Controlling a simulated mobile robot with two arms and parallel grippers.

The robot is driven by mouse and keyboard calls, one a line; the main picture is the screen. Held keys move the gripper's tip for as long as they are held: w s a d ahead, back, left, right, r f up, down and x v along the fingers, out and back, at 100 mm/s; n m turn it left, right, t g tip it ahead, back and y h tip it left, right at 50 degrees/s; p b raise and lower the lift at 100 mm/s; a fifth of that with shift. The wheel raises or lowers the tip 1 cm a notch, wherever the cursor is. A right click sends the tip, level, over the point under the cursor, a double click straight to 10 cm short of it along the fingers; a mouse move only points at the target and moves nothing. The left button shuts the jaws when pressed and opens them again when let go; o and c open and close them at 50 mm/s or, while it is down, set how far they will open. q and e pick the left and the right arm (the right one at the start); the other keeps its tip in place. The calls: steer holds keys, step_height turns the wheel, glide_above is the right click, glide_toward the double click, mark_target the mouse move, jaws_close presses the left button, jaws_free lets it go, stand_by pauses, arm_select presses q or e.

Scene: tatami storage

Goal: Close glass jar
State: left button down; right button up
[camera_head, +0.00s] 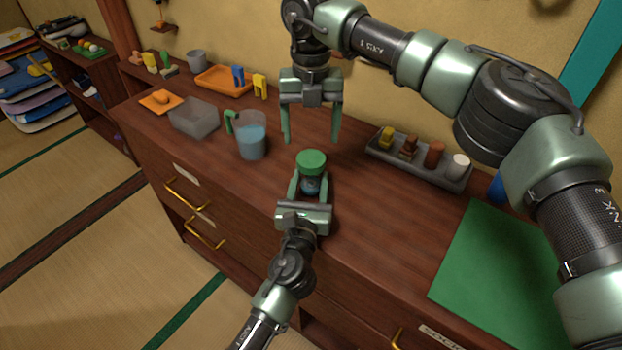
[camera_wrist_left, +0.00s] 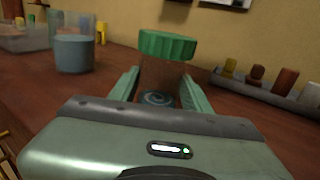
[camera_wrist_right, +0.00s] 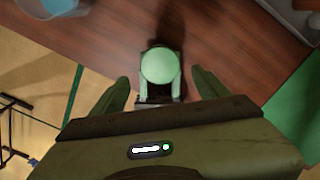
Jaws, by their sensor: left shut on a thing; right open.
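A small glass jar (camera_head: 311,184) with bluish contents stands upright near the cabinet's front edge. A green ribbed lid (camera_head: 311,161) is at its top; it also shows in the left wrist view (camera_wrist_left: 168,46) and the right wrist view (camera_wrist_right: 160,66). I cannot tell how tightly the lid sits. My left gripper (camera_head: 309,187) is shut on the jar's body, with a finger on each side below the lid. My right gripper (camera_head: 312,141) is open and empty, pointing down above and slightly behind the lid, apart from it. Much of the jar is hidden by the left gripper.
A measuring jug (camera_head: 251,143) with blue liquid stands left of the jar. A grey tray (camera_head: 452,180) with several small pieces lies to the right. A green mat (camera_head: 497,262) covers the right front. A clear bin (camera_head: 194,119) and an orange tray (camera_head: 222,80) stand farther left.

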mark_target(311, 158)
steer(key=n, duration=0.7)
steer(key=shift+r, duration=0.4)
steer(key=n, duration=0.4)
steer(key=shift+r, duration=0.15)
steer(key=n, duration=0.3)
steer(key=shift+r+n, duration=0.15)
steer(key=shift+n, duration=0.25)
steer(key=shift+f, duration=4)
steer(key=c, duration=1.4)
steer(key=o, duration=1.5)
